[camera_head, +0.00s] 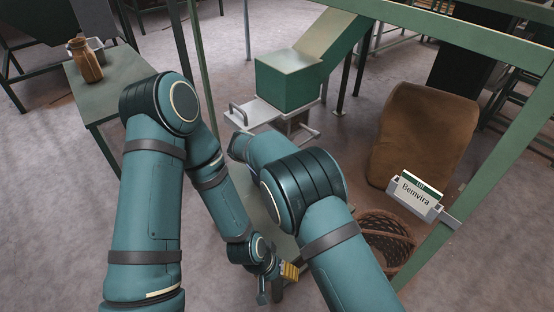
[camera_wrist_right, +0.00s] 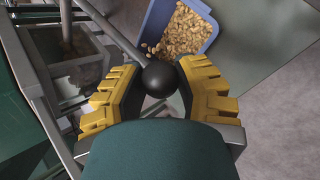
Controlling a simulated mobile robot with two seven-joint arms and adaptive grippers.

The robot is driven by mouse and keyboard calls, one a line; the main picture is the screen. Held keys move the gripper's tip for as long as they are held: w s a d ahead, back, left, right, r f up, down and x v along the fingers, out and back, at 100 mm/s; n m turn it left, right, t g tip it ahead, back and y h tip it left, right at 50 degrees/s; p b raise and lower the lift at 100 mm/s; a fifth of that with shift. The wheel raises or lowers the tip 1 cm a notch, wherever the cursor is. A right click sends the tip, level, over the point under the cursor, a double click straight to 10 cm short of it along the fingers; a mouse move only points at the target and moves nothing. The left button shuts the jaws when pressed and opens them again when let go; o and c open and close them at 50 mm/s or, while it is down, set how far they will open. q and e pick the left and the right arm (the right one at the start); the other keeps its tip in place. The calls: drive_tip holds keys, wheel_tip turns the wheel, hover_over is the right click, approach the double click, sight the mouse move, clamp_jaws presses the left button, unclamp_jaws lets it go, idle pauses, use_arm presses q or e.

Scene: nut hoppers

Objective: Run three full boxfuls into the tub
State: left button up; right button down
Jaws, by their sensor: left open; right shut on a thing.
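My right gripper (camera_wrist_right: 165,95) is shut on a black ball knob (camera_wrist_right: 159,78) at the end of a grey rod (camera_wrist_right: 112,35). A blue tub (camera_wrist_right: 207,16) lies beyond the knob in the right wrist view, with a heap of pale nuts (camera_wrist_right: 182,32) in it. A clear-sided box (camera_wrist_right: 100,50) at the upper left holds brown contents, partly hidden by its frame. In the head view my left gripper (camera_head: 277,284) is open and empty, low in the middle. My right gripper and the tub are hidden there behind my arms.
A green housing (camera_head: 290,82) with a sloping chute (camera_head: 335,38) stands beyond my arms, by a pale handled plate (camera_head: 255,112). A green frame, a sign (camera_head: 416,192) reading Bemvira, a brown sack (camera_head: 420,135) and a woven basket (camera_head: 388,240) are right. A jar (camera_head: 86,62) stands on the left table (camera_head: 118,85).

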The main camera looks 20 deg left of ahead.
drive_tip(key=c, duration=0.9)
unclamp_jaws()
drive_tip(key=shift+f, duration=0.25)
drive_tip(key=o, duration=0.3)
drive_tip(key=shift+w+f, duration=0.1)
drive_tip(key=shift+w, duration=0.1)
drive_tip(key=shift+s, duration=0.1)
wheel_tip(320, 180, up, 10)
drive_tip(key=shift+r, duration=0.15)
